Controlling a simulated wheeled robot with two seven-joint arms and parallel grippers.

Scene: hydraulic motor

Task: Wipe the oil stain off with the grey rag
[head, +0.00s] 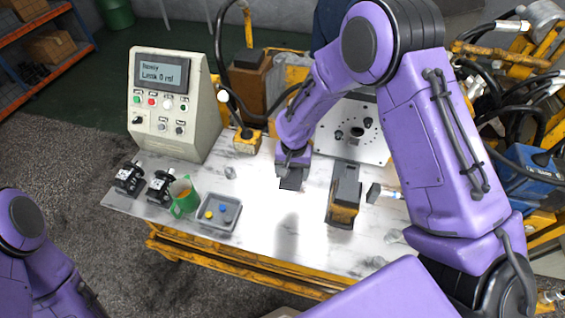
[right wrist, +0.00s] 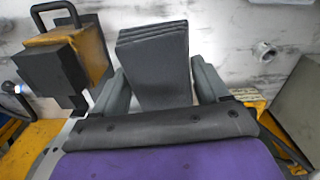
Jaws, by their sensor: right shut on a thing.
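The grey rag (head: 291,183) is a dark, folded block with several layers. My right gripper (head: 292,170) is shut on it above the white marbled worktop (head: 255,215). In the right wrist view the rag (right wrist: 153,65) stands between the two grey fingers. I cannot tell whether it touches the worktop. I cannot pick out the oil stain for certain; the worktop has several faint grey smudges and a soft shadow in front of the rag. Of my left arm only purple links show at the lower left; its gripper is out of view.
A yellow-and-black block with a handle (head: 343,200) stands right of the rag. A control box (head: 165,105) reads "Ready", "Leak 0 ml". A green container (head: 184,197), a grey tray (head: 219,222) and two black valves (head: 158,186) stand at left. The worktop's front middle is clear.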

